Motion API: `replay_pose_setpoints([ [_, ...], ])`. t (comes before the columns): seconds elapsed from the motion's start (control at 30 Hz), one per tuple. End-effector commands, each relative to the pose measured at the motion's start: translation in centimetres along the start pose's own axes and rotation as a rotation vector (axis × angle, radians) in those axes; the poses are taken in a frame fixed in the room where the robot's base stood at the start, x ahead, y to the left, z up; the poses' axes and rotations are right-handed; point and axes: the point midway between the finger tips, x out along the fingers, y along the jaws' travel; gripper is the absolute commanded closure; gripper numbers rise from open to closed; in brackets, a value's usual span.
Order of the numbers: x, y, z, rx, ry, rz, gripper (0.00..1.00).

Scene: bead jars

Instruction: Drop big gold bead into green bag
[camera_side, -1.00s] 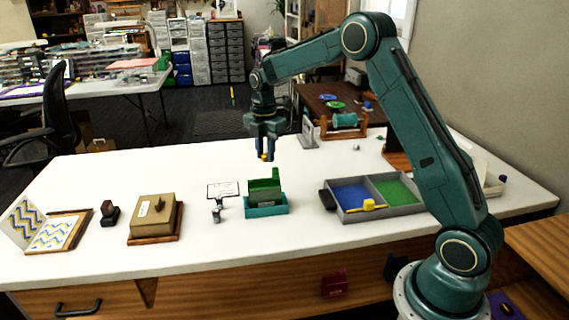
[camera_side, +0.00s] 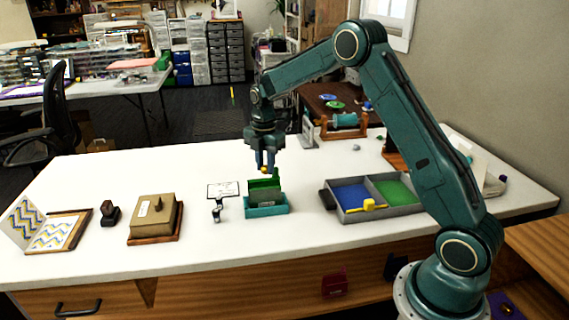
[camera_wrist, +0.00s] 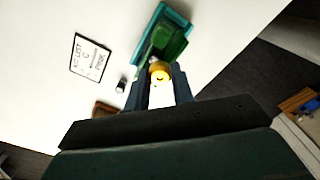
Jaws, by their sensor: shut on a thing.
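My gripper (camera_side: 265,164) is shut on a gold bead (camera_side: 264,170), held between the fingertips. The bead also shows in the wrist view (camera_wrist: 160,70), where it looks round and golden. The green bag (camera_side: 267,193) stands in a teal tray (camera_side: 266,211) on the white table. In the side view the gripper and bead are just above the bag's back part, which they partly cover. In the wrist view the green bag (camera_wrist: 172,42) lies just beyond the bead. The bag's inside is not clearly visible.
A small stand with a sign card (camera_side: 223,190) is left of the bag. A grey tray with blue and green compartments (camera_side: 376,214) and a yellow scoop (camera_side: 369,205) are to the right. A tan box (camera_side: 153,217) is farther left.

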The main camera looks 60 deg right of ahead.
Motion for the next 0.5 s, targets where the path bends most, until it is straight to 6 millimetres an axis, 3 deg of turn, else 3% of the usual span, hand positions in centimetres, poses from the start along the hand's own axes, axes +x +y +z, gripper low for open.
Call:
replay_pose_setpoints([
  [0.5,1.9,0.0,0.0,0.0,0.0,-0.001,0.97],
])
